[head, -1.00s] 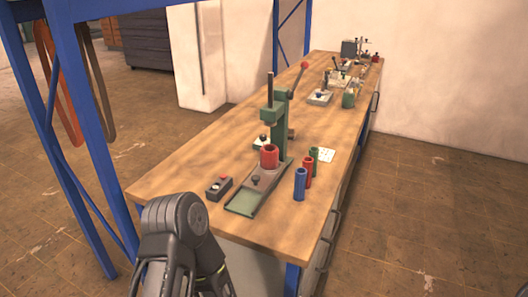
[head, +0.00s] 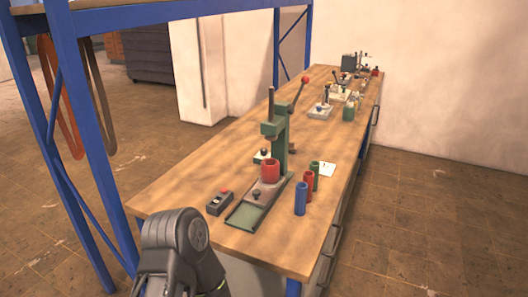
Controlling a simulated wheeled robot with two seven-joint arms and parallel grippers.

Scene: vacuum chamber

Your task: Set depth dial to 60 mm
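A green press (head: 279,135) with a red-knobbed lever (head: 300,92) stands on the near half of the wooden bench. A red cup (head: 271,170) sits on its base under the press head. A small dark knob (head: 256,194) is on the base in front of the cup. I cannot tell which of these is the depth dial, and no scale or number is readable. A dark arm link of mine is at the bottom left. Neither gripper shows.
A dark control box (head: 219,202) lies left of the press base. Blue (head: 301,198), red (head: 309,185) and green (head: 315,174) cylinders stand to its right, by a white card (head: 328,169). More small devices (head: 321,110) are at the far end. A blue frame (head: 90,130) stands at left.

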